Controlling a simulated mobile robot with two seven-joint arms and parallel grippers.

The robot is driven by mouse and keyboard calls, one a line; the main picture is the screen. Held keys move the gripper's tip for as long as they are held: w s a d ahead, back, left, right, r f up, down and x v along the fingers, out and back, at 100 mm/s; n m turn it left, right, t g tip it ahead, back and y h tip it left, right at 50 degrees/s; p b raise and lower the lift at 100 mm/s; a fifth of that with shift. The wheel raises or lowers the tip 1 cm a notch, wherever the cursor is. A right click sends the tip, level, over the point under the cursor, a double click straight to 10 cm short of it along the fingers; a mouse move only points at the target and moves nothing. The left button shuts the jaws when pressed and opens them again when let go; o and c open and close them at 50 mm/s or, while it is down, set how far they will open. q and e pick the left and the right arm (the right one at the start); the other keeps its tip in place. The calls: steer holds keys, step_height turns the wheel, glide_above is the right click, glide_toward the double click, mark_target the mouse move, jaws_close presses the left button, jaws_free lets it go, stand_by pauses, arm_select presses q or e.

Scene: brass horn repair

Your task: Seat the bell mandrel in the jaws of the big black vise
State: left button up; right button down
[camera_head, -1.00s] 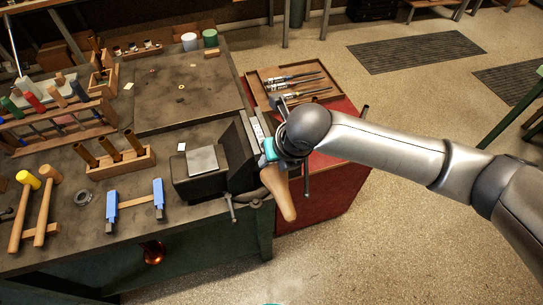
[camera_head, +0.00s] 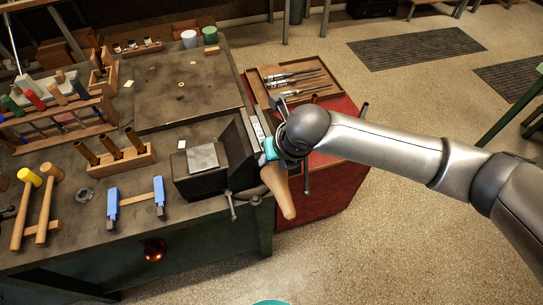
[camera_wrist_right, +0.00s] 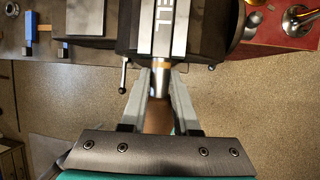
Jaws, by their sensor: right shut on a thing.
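The big black vise (camera_head: 196,184) stands at the bench's front right corner. It also shows at the top of the right wrist view (camera_wrist_right: 205,28). My right gripper (camera_wrist_right: 158,78) is shut on the bell mandrel (camera_wrist_right: 160,64), close in front of the vise. The mandrel's metal part runs up to a strip lettered "ELL" between pale bars at the vise. I cannot tell how deep it sits in the jaws. In the head view, a tan tapered wooden part (camera_head: 280,195) hangs below my right gripper (camera_head: 270,148). My left gripper is out of view.
A wooden tray of tools (camera_head: 292,85) lies on a red surface (camera_head: 340,165) right of the vise. Blue-ended clamps (camera_head: 113,203), mallets (camera_head: 45,205) and a wooden block with brass tubes (camera_head: 125,160) stand left of it. Open floor lies in front.

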steer(key=shift+r+p, duration=0.15)
steer(key=shift+p, duration=0.55)
stand_by(0.7)
steer(key=c, duration=0.6)
jaws_free()
steer(key=shift+s+f, duration=0.1)
steer(key=shift+f, duration=0.1)
steer(key=v, duration=1.5)
steer(key=shift+d+r, duration=0.1)
steer(key=shift+r, duration=0.1)
